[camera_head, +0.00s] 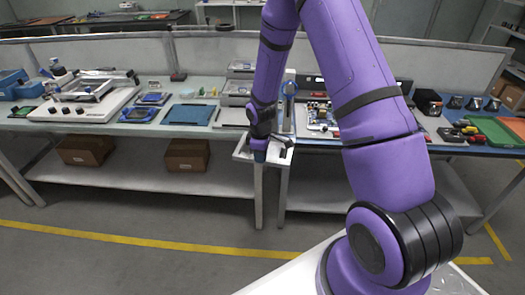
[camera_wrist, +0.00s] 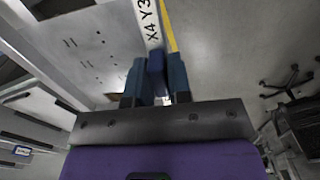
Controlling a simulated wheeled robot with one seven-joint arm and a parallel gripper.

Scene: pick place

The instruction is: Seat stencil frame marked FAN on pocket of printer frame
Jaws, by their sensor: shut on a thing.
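My gripper (camera_head: 262,148) is shut on a light grey stencil frame (camera_head: 243,153), held out in front of the bench's front edge. In the wrist view my gripper (camera_wrist: 156,85) has its dark blue fingers close around a part at the frame's edge. The frame (camera_wrist: 150,22) shows a pale rim with black letters reading about "X4Y3", cut off at the top, and a grey sheet with small holes. I cannot read FAN on it. The printer frame appears to be the white machine (camera_head: 85,100) on the bench at the left; its pocket is too small to make out.
A blue mat (camera_head: 188,115) and blue fixtures (camera_head: 140,114) lie right of the white machine. Grey trays (camera_head: 235,90) are stacked behind my gripper. Cardboard boxes (camera_head: 187,155) sit on the lower shelf.

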